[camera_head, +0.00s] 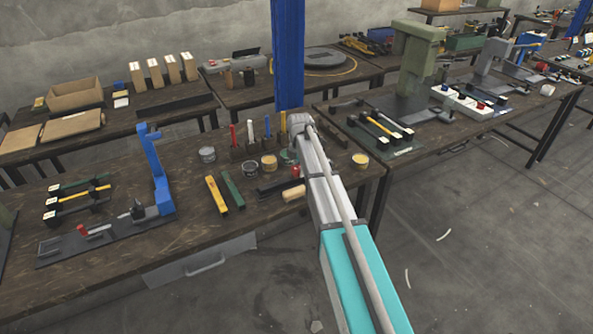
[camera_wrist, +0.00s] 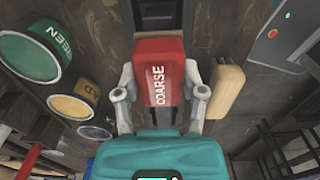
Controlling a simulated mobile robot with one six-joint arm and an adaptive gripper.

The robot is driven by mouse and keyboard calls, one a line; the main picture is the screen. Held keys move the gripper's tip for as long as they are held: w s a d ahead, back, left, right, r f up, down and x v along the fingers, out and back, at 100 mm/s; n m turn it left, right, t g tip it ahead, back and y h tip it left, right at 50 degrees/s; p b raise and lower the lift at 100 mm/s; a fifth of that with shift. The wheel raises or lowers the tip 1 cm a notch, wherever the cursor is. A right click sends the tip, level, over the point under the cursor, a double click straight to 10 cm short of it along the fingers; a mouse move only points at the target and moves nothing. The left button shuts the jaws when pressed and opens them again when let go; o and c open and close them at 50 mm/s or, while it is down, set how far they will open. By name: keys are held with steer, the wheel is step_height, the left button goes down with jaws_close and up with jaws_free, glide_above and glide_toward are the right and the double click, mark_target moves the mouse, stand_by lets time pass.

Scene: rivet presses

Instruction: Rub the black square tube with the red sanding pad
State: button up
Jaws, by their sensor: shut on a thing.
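The red sanding pad (camera_wrist: 163,72), marked COARSE, sits between the fingers of my gripper (camera_wrist: 161,92), which is shut on its sides. In the head view the red pad (camera_head: 296,170) shows as a small patch left of my arm, above the bench. The black square tube (camera_wrist: 162,14) runs out past the far end of the pad in the wrist view. The black tube (camera_head: 272,187) also shows in the head view, lying on the bench. The pad lies over or just above the tube's line; whether they touch cannot be told.
A tan block (camera_head: 293,193) lies close by, right of the pad in the wrist view. Paint tins (camera_wrist: 30,58) stand to the left there. A yellow tube (camera_head: 216,195) and a green tube (camera_head: 232,191) lie farther left. A blue press (camera_head: 161,175) stands beyond them.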

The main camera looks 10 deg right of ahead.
mark_target(290, 178)
steer(key=shift+f, duration=0.15)
steer(key=shift+s+a, duration=0.1)
steer(key=shift+a, duration=0.05)
stand_by(0.5)
steer(key=shift+s+a, duration=0.25)
steer(key=shift+a, duration=0.65)
steer(key=shift+s+a, duration=0.25)
steer(key=shift+a, duration=0.6)
steer(key=shift+r, duration=0.2)
step_height(290, 178, up, 6)
steer(key=p, duration=0.6)
step_height(290, 178, up, 3)
steer(key=p, duration=0.3)
steer(key=shift+f, duration=0.1)
stand_by(0.4)
